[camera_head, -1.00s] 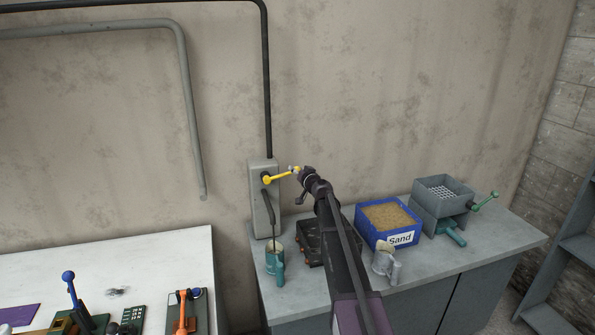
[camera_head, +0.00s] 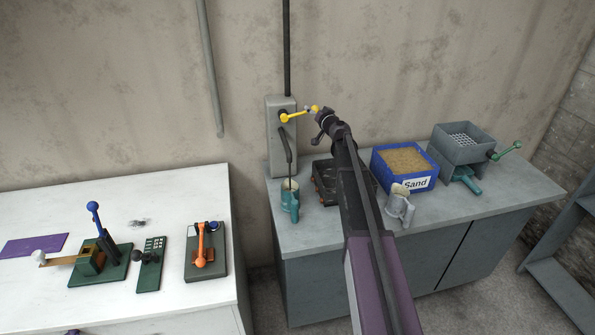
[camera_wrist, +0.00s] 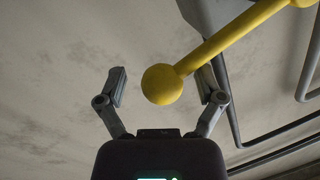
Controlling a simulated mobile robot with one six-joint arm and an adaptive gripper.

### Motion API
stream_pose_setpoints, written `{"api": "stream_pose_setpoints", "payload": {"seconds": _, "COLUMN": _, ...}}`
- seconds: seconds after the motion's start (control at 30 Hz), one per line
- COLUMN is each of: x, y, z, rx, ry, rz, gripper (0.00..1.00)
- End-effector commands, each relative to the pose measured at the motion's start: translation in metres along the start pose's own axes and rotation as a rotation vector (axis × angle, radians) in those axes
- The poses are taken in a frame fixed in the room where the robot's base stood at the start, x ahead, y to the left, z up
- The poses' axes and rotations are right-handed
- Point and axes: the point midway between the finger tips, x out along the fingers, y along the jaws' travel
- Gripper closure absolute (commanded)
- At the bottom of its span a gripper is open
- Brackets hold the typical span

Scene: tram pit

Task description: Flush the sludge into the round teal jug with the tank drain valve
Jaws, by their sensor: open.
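The yellow valve lever (camera_head: 297,115) sticks out to the right, tilted slightly up, from the grey tank box (camera_head: 273,148) on the wall. A dark spout (camera_head: 289,145) hangs from the box. A thin dark line runs from it to the round teal jug (camera_head: 290,205), which stands upright below. The jug's mouth looks pale; its contents are unclear. My gripper (camera_head: 314,112) is at the lever's free end. In the wrist view the lever's ball end (camera_wrist: 162,85) lies between my open fingers, with gaps visible on both sides.
Right of the jug are a dark tray-like device (camera_head: 326,185), partly behind my arm, a blue sand box (camera_head: 378,174), a grey jug (camera_head: 399,207) and a grey sieve hopper (camera_head: 462,150). A white table (camera_head: 70,200) with lever devices stands left, beyond a gap.

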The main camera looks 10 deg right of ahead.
Motion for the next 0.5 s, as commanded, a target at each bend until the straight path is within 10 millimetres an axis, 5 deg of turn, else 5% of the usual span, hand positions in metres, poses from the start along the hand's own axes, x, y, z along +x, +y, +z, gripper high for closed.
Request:
{"api": "stream_pose_setpoints", "payload": {"seconds": 0.3, "x": 0.000, "y": 0.012, "z": 0.020, "rx": 0.146, "ry": 0.024, "rz": -0.016, "gripper": 0.13}}
{"api": "stream_pose_setpoints", "payload": {"seconds": 0.5, "x": -0.035, "y": 0.008, "z": 0.016, "rx": 0.140, "ry": 0.024, "rz": -0.014, "gripper": 0.13}}
